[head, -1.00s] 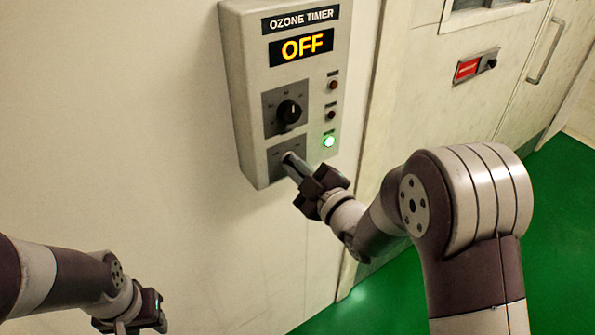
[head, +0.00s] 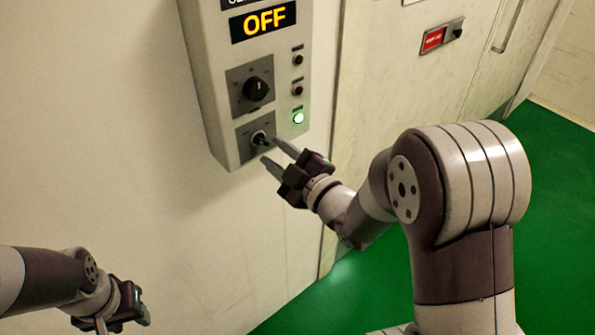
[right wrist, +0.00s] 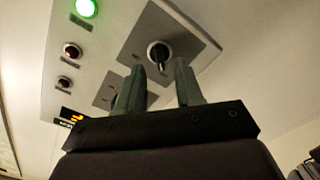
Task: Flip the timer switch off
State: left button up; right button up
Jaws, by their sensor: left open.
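The timer box (head: 212,90) is on the wall, and its display (head: 263,20) reads OFF in yellow. The small toggle switch (head: 259,139) sits on the lower plate, below the dark rotary knob (head: 256,89). My right gripper (head: 271,152) is just right of and below the switch, fingers apart and empty. In the right wrist view the switch (right wrist: 158,54) shows beyond the gap between the open fingers, seemingly clear of them. My left gripper (head: 140,308) is open, low at the left, far from the box.
A green lamp (head: 298,118) is lit beside the switch, with two dark red lamps (head: 298,74) above it. A door with a red label (head: 433,39) stands to the right. The wall (head: 100,130) left of the box is bare, and the green floor (head: 550,200) is clear.

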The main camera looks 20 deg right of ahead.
jog(key=p+v, duration=0.1)
jog(key=v, duration=0.8)
jog(key=shift+s, duration=0.25)
